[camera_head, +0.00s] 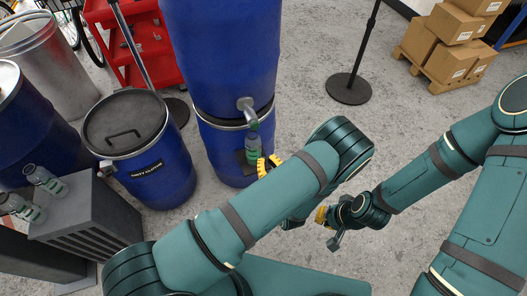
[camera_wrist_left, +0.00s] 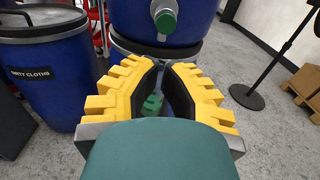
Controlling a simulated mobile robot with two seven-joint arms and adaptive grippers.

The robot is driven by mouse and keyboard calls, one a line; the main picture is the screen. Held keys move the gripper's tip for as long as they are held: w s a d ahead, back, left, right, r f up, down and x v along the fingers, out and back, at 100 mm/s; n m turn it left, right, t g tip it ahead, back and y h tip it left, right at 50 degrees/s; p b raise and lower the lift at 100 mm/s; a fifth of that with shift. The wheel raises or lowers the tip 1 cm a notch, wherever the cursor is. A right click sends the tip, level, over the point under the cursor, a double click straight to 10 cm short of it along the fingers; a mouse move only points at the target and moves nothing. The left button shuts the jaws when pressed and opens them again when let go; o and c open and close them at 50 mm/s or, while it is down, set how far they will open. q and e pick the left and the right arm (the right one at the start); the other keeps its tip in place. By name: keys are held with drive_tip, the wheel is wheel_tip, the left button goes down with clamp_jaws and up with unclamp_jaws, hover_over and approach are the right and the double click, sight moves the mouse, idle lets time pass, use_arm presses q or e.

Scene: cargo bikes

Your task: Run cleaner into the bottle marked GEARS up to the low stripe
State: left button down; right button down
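A tall blue barrel (camera_head: 222,50) has a grey tap (camera_head: 246,106) with a green end; the tap (camera_wrist_left: 165,18) also shows at the top of the left wrist view. A clear bottle with a green band (camera_head: 252,149) stands below the tap. Its marking and level cannot be read. My left gripper (camera_head: 268,164) is beside the bottle, its yellow fingers apart. In the left wrist view a green part of the bottle (camera_wrist_left: 152,104) shows between the fingers (camera_wrist_left: 162,82). Two similar bottles (camera_head: 46,180) (camera_head: 20,207) stand at the left. My right gripper (camera_head: 325,216) is low at centre right, partly hidden.
A blue bin labelled DIRTY CLOTHS (camera_head: 150,178) stands left of the barrel. A black post base (camera_head: 349,88) and boxes on a pallet (camera_head: 450,45) are at the back right. Floor between is clear.

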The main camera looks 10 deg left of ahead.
sight(253, 129)
use_arm(q)
drive_tip(key=b+x, duration=0.1)
drive_tip(key=x, duration=1.1)
drive_tip(key=shift+w+a, duration=0.2)
use_arm(e)
drive_tip(key=shift+w+f, duration=0.15)
drive_tip(key=shift+f, duration=0.55)
use_arm(q)
drive_tip(key=shift+b+x, duration=0.45)
drive_tip(key=shift+x, duration=0.45)
use_arm(e)
drive_tip(key=shift+d+f, duration=0.1)
drive_tip(key=shift+f, duration=0.1)
